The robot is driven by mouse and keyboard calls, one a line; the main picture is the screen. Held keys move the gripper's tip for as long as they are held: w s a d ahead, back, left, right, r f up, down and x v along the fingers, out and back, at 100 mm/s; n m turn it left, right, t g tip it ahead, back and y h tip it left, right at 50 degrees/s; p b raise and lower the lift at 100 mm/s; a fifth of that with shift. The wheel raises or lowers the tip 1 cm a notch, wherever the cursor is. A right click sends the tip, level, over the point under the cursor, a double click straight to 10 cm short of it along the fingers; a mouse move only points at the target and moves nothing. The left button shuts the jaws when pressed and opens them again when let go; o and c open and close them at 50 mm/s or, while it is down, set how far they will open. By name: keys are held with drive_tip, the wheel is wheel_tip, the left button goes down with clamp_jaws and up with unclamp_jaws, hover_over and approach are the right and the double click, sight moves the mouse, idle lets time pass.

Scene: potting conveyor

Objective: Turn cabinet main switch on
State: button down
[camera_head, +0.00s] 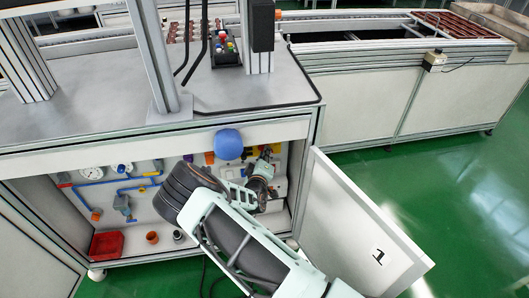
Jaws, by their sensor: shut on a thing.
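The open cabinet (110,187) under the workbench shows a white back panel with pipes and fittings. My arm reaches in through the opening from the lower right. My gripper (267,161) is at the right part of this panel, close to a light box-like fitting (281,186). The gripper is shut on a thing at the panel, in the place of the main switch. My wrist and gripper hide the switch, so its position cannot be told.
The cabinet door (352,228), marked 1, stands open at the right, close to my arm. A blue ball-like knob (229,144) sits at the opening's top edge. Gauges (92,173) and blue pipes are at the left. A red bin (107,245) stands on the cabinet floor.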

drive_tip(key=m+g+y, duration=0.1)
drive_tip(key=m, duration=0.1)
drive_tip(key=m+y, duration=0.2)
drive_tip(key=m, duration=0.1)
drive_tip(key=m+g+y+b, duration=0.1)
drive_tip(key=m, duration=0.1)
drive_tip(key=shift+w+d+r+m+g+y, duration=0.1)
drive_tip(key=shift+d+r+m+g+y, duration=0.05)
drive_tip(key=shift+d+m+g+y, duration=0.2)
idle(0.6)
drive_tip(key=c, duration=2)
unclamp_jaws()
drive_tip(key=shift+o, duration=0.2)
drive_tip(key=shift+r, duration=0.1)
drive_tip(key=v, duration=1.2)
